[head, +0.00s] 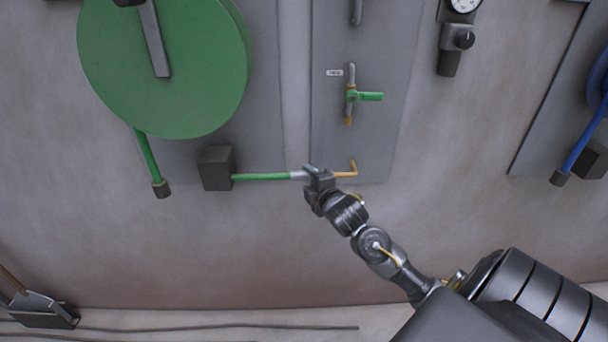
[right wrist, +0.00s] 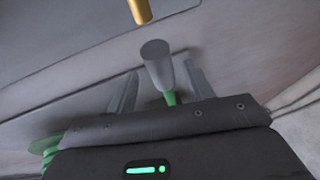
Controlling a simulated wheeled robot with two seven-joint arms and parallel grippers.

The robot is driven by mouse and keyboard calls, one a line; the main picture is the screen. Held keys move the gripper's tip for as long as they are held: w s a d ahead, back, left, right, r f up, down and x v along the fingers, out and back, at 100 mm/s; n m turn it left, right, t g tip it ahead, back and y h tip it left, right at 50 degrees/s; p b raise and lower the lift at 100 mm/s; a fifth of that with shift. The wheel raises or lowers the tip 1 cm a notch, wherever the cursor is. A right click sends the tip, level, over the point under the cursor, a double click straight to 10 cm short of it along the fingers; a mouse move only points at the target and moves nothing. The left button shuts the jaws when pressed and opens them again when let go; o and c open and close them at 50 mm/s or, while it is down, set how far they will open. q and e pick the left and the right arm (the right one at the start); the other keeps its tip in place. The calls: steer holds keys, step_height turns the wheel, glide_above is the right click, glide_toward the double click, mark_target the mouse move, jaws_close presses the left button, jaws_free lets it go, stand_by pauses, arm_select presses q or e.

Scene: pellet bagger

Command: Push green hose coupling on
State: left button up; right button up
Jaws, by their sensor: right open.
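The green hose (head: 262,177) runs level from a dark box and ends in a grey coupling (head: 298,175). In the right wrist view the coupling (right wrist: 157,66) stands between the two fingers, with green hose behind it. My right gripper (head: 313,177) is open, its fingers on either side of the coupling with gaps visible. The bent brass pipe (head: 346,173) is just right of the gripper. In the right wrist view the brass pipe end (right wrist: 141,11) is ahead of the coupling, apart from it and slightly offset. The gripper partly hides the coupling in the head view. My left gripper is out of view.
A big green reel (head: 165,65) hangs on the wall at upper left, and the dark box (head: 216,168) is below it. A green-handled valve (head: 369,97) is on the grey panel above. A gauge (head: 464,6) and a blue hose (head: 583,143) are at right.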

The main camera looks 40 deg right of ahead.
mark_target(306, 178)
steer(key=shift+x, duration=1.9)
jaws_close()
